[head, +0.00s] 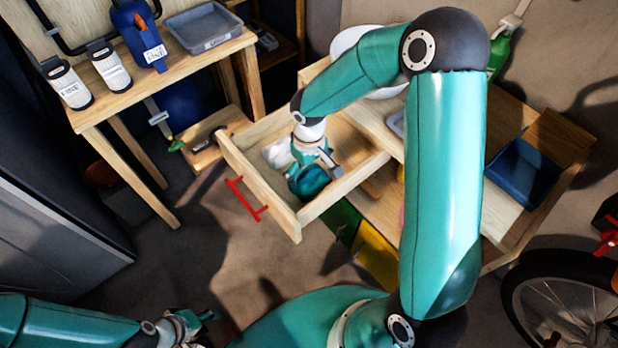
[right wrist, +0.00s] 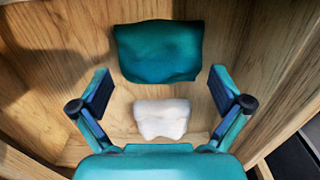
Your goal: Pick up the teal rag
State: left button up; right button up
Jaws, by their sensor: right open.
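The teal rag (right wrist: 158,50) lies crumpled on the bottom of the open wooden drawer (head: 260,190). It also shows in the head view (head: 308,182), partly behind my gripper. A white rag (right wrist: 162,118) lies beside it in the drawer. My right gripper (right wrist: 160,80) is open and points down into the drawer. Its fingers are spread wide on either side, with the teal rag just beyond the tips and the white rag between the fingers, nearer the palm. Nothing is held. My left gripper (head: 200,322) is at the bottom left of the head view, away from the drawer; its jaws are unclear.
The drawer walls stand close around my right gripper. The drawer has a red handle (head: 246,199). A wooden bench (head: 150,100) with bottles and a grey tray (head: 203,27) stands at left. A blue bin (head: 523,173) is at right, near a bicycle wheel (head: 565,305).

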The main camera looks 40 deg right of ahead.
aim_at(309, 172)
jog(key=shift+f, duration=0.1)
jog(key=shift+c, duration=0.2)
jog(key=c, duration=1.2)
jog(key=shift+o, duration=0.2)
notch_tip(309, 172, up, 20)
jog(key=p, duration=0.1)
